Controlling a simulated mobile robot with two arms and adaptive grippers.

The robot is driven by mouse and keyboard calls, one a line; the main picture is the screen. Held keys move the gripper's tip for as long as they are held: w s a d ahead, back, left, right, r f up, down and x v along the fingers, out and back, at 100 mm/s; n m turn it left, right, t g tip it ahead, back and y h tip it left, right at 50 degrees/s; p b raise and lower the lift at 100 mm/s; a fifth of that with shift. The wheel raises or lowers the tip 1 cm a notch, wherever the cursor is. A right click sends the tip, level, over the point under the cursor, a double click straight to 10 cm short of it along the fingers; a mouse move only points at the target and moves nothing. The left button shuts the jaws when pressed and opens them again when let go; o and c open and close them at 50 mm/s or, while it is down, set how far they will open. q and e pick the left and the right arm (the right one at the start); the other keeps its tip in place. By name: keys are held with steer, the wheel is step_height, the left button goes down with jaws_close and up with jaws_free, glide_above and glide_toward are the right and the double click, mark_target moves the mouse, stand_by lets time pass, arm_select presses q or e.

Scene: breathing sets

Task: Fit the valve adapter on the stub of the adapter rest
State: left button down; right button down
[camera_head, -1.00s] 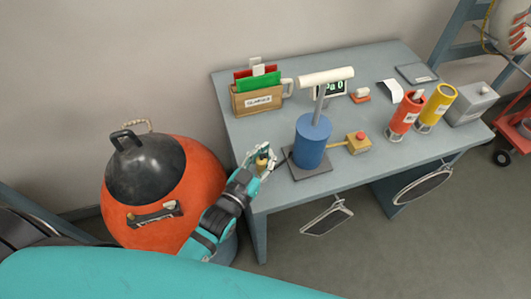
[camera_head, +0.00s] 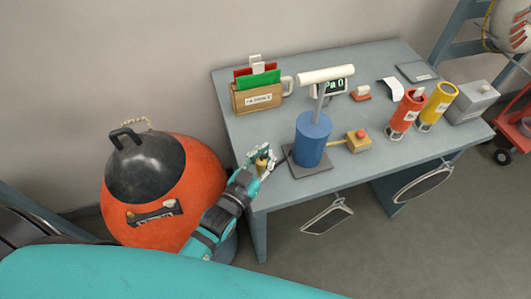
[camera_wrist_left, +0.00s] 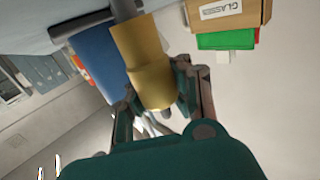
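The brass-coloured valve adapter (camera_wrist_left: 150,85) is between the fingers of my left gripper (camera_wrist_left: 157,100), whose pads appear to press on its sides. In the head view the left gripper (camera_head: 261,160) holds the small brass adapter (camera_head: 262,162) at the table's near left corner. In the left wrist view a dark grey cylinder (camera_wrist_left: 123,9) lies in line with the adapter's far end. I cannot tell whether it is the rest's stub or part of the adapter, nor whether they touch. The rest of the adapter rest cannot be made out. My right gripper is out of view.
A cardboard box (camera_head: 258,98) is behind. Red (camera_head: 405,114) and yellow (camera_head: 438,104) cylinders stand at right. An orange drum (camera_head: 185,195) is at left.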

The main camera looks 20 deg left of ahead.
arm_select(q)
steer(key=shift+f+b, duration=0.65)
steer(key=shift+f, duration=0.4)
steer(key=c, duration=1.2)
jaws_free()
steer(key=v, duration=1.2)
